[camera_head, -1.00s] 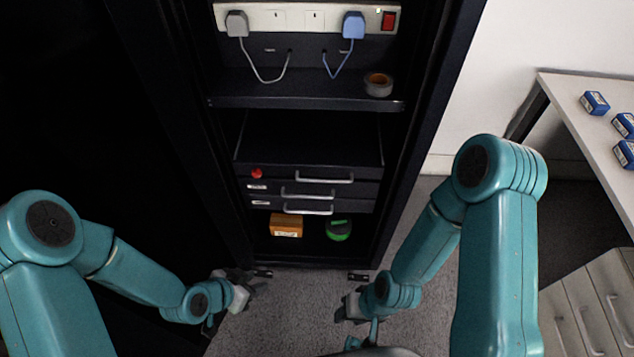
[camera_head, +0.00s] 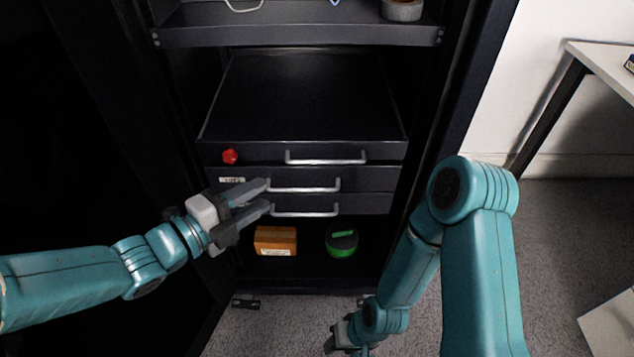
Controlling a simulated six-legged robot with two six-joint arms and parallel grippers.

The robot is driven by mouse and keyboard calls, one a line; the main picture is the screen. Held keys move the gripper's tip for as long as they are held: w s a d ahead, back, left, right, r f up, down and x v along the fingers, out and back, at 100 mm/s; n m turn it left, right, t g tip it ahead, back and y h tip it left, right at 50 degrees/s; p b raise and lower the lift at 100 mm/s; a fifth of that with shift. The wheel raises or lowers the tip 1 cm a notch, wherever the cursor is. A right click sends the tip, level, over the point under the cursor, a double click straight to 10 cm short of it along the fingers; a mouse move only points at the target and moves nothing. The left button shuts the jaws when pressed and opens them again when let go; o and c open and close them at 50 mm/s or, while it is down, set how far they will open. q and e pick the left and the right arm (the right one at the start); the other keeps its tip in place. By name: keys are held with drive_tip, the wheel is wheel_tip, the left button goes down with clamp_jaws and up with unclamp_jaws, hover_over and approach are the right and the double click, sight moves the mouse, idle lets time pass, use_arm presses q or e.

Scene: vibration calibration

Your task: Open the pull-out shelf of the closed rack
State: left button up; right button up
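The rack (camera_head: 465,130) is a tall dark cabinet with its front open towards me. Inside it is a stack of dark pull-out fronts with grey bar handles. The top front has a red knob (camera_head: 230,157) at its left and a top handle (camera_head: 327,161). Below are a middle handle (camera_head: 305,188) and a lower handle (camera_head: 306,213). My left gripper (camera_head: 267,197) is open, its two fingers apart and pointing right, in front of the left ends of the lower two handles. Contact cannot be told. My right gripper (camera_head: 340,340) is low at the bottom edge, partly hidden.
An orange box (camera_head: 276,240) and a green-and-black round item (camera_head: 342,242) sit in the bottom bay. A shelf (camera_head: 300,33) with a tape roll (camera_head: 402,9) is above. A white table (camera_head: 605,60) stands at right.

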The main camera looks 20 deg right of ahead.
sight(325, 163)
use_arm(q)
drive_tip(key=b+x, duration=0.1)
drive_tip(key=x, duration=0.4)
drive_tip(key=b+x, duration=0.1)
drive_tip(key=x, duration=0.5)
drive_tip(key=b+x, duration=0.1)
drive_tip(key=x, duration=0.4)
drive_tip(key=shift+s+d+f, duration=0.15)
drive_tip(key=shift+d+f, duration=0.2)
drive_tip(key=shift+f, duration=0.05)
use_arm(e)
drive_tip(key=f, duration=0.4)
drive_tip(key=shift+w+d, duration=0.3)
drive_tip(key=shift+d, duration=0.05)
use_arm(q)
clamp_jaws()
